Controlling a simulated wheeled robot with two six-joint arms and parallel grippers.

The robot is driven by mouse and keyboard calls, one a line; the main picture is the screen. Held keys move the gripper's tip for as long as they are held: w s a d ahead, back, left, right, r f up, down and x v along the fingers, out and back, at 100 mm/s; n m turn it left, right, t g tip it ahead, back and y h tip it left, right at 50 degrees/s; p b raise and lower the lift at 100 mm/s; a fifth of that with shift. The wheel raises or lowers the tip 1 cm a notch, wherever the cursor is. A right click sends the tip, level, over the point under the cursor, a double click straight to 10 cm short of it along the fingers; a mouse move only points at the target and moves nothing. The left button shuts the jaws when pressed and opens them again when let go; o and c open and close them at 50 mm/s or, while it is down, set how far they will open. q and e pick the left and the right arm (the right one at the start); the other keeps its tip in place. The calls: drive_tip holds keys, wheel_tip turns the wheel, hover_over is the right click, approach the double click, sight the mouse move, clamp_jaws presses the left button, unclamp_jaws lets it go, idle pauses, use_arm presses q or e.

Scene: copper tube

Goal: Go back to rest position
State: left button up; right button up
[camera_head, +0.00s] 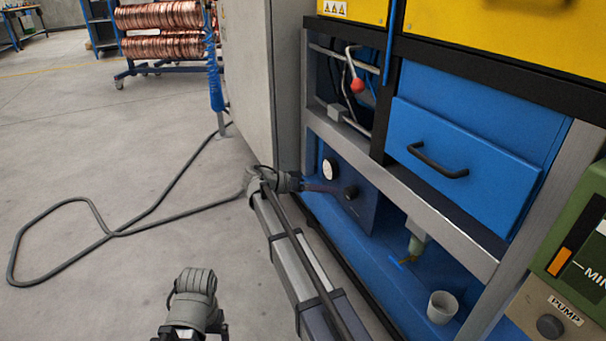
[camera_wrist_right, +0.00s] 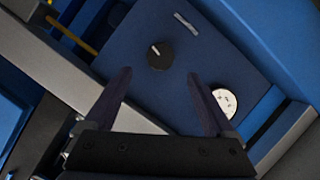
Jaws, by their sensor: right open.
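My right gripper (camera_head: 324,188) is beside the blue control panel (camera_head: 365,215), pointing at the black knob (camera_head: 350,192). In the right wrist view my right gripper (camera_wrist_right: 159,74) is open, with nothing between its fingers. The knob (camera_wrist_right: 160,55) shows just beyond the fingertips; whether they touch the panel I cannot tell. A white dial (camera_wrist_right: 224,102) is near the right finger. My left arm shows at the bottom of the head view; its gripper is not clearly visible.
A blue drawer (camera_head: 465,150) with a black handle is above right. A red-knobbed lever (camera_head: 357,85) is above the panel. A white cup (camera_head: 442,307) stands at the lower right. A dark hose (camera_head: 95,205) loops on open floor. Copper coils (camera_head: 160,30) stand on a rack behind.

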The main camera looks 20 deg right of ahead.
sight(346, 193)
drive_tip(key=b+x, duration=0.2)
drive_tip(key=x, duration=0.5)
drive_tip(key=shift+s+d+f, duration=0.1)
drive_tip(key=shift+d+f, duration=0.05)
drive_tip(key=shift+d, duration=0.25)
